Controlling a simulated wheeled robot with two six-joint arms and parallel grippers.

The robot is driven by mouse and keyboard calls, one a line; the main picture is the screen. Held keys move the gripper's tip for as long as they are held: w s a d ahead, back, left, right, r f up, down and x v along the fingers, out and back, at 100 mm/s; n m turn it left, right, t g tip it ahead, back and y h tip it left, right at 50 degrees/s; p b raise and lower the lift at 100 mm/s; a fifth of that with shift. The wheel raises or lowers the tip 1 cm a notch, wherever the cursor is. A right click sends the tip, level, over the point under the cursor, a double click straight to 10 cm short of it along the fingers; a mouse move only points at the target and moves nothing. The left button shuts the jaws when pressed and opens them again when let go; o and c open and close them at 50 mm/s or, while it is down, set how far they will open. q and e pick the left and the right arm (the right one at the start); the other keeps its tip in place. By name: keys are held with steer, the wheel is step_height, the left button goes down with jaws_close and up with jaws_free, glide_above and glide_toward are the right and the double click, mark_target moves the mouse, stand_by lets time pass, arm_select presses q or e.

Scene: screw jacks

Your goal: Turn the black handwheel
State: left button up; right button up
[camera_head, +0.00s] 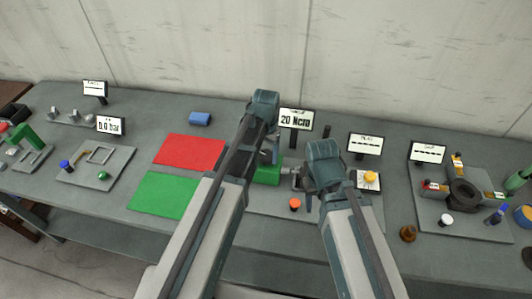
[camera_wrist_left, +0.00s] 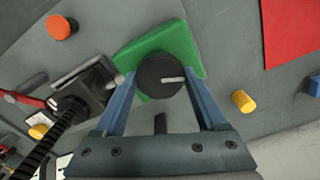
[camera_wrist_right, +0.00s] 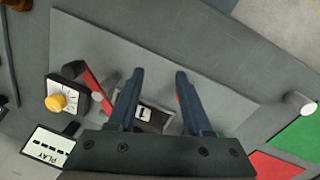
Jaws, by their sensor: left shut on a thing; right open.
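The black handwheel (camera_wrist_left: 158,84), a round disc with a white line on its face, sits between the fingers of my left gripper (camera_wrist_left: 161,92) in the left wrist view. The gripper is shut on its rim. Behind it is a green block (camera_wrist_left: 186,42), which also shows in the head view (camera_head: 268,176). In the head view my left gripper (camera_head: 269,154) hides the handwheel. My right gripper (camera_wrist_right: 153,92) is open and empty, with its fingers apart over a grey plate (camera_wrist_right: 190,70). A small dark block with a white mark (camera_wrist_right: 147,115) shows between them.
A red mat (camera_head: 190,151) and a green mat (camera_head: 164,193) lie left of my arms. An orange button (camera_head: 295,204) is between the arms. A yellow-knobbed dial (camera_head: 370,178) is right of my right gripper. A display reading 20 Ncm (camera_head: 295,119) stands behind.

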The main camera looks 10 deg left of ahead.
mark_target(266, 155)
arm_select(q)
steer(key=m, duration=0.3)
steer(key=shift+m, duration=2.2)
steer(key=o, duration=1.3)
steer(key=shift+r, duration=0.1)
step_height(266, 155, up, 14)
steer(key=p, duration=1.4)
